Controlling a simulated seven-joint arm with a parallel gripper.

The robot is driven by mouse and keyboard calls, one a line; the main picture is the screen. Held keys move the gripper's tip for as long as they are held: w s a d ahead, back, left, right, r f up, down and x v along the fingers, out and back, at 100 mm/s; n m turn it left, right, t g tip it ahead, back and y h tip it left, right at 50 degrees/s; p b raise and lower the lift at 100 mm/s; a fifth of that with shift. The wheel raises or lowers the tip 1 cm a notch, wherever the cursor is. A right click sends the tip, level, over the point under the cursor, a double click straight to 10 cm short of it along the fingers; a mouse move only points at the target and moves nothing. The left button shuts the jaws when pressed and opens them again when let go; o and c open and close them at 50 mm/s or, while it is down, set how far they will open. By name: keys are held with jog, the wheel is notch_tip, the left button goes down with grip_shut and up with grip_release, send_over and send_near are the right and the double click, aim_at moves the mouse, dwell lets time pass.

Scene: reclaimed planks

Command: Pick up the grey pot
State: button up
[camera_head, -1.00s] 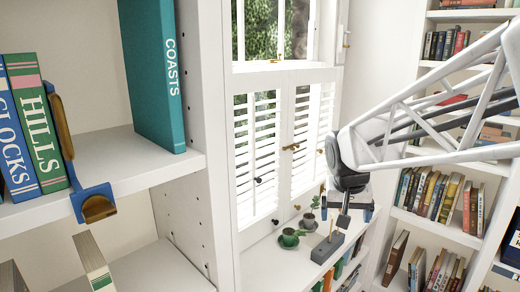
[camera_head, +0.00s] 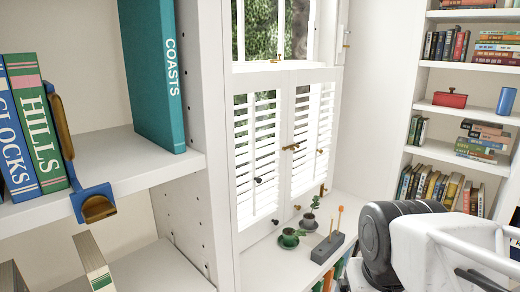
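The grey pot (camera_head: 309,222) is small and holds a leafy green plant. It stands upright on the white sill shelf below the shuttered window, towards the back. My gripper is not in view. Only a dark joint and white links of my arm show at the lower right, close to the camera. Nothing of my arm touches the grey pot.
A grey block (camera_head: 327,248) with two upright sticks stands on the sill shelf (camera_head: 268,266), right of the pots. A white bookcase with a teal book (camera_head: 152,75) fills the left. Shutters (camera_head: 257,150) rise behind the pots. Bookshelves line the right wall.

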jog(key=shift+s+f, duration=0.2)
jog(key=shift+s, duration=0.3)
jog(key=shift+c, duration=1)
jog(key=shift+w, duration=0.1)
